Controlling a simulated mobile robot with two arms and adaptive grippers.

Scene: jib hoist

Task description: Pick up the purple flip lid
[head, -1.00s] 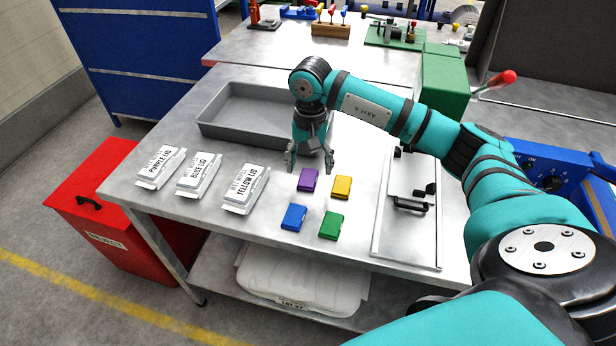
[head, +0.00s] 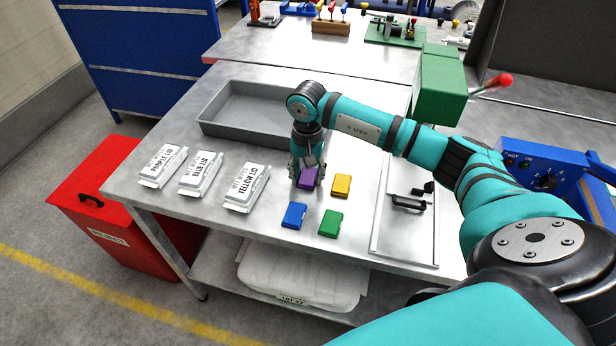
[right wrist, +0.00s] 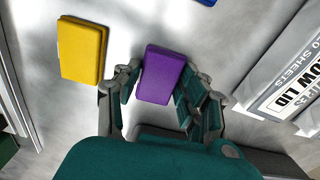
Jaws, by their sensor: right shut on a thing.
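The purple flip lid (head: 307,178) is a small flat box on the metal table. My right gripper (head: 306,174) is low over the table with its fingers shut on the purple flip lid. In the right wrist view the purple lid (right wrist: 161,74) sits between the two fingers of my right gripper (right wrist: 160,90). I cannot tell whether the lid still touches the table. My left gripper is not in view.
A yellow box (head: 341,185), a blue box (head: 294,215) and a green box (head: 331,223) lie close by. Labelled wipe packs, including the yellow-lid pack (head: 246,188), stand to the left. A grey tray (head: 222,124) lies behind.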

